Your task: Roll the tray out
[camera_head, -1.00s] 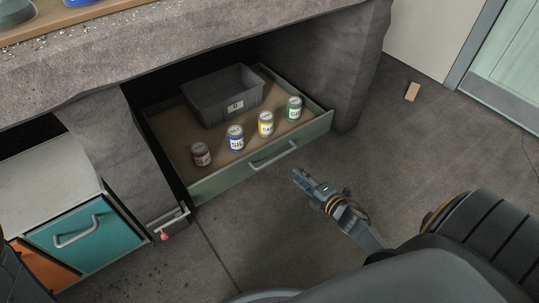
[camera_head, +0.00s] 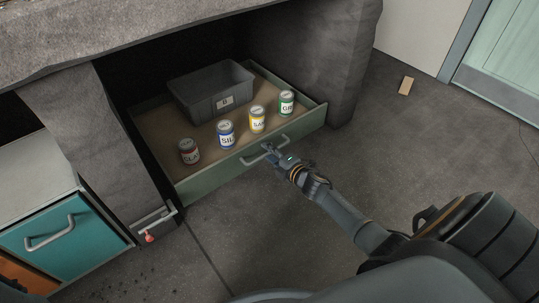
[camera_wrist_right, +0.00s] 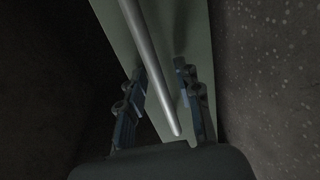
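The tray (camera_head: 236,166) is a green-fronted drawer with a brown floor, standing partly out from under the concrete bench. Its grey bar handle (camera_head: 254,160) is on the front panel. My right gripper (camera_head: 270,150) is at the right part of the handle. In the right wrist view the handle bar (camera_wrist_right: 150,62) runs between the two fingers (camera_wrist_right: 160,100) of that gripper, which stand apart with gaps beside the bar. The tray holds a grey bin (camera_head: 213,102) and several labelled cans, such as the blue-labelled can (camera_head: 226,135). My left gripper is not in view.
A concrete bench leg (camera_head: 112,150) stands left of the tray and another (camera_head: 318,60) right of it. A teal drawer (camera_head: 62,240) is at the lower left. A red tag (camera_head: 149,237) hangs by the left leg. The floor before the tray is clear.

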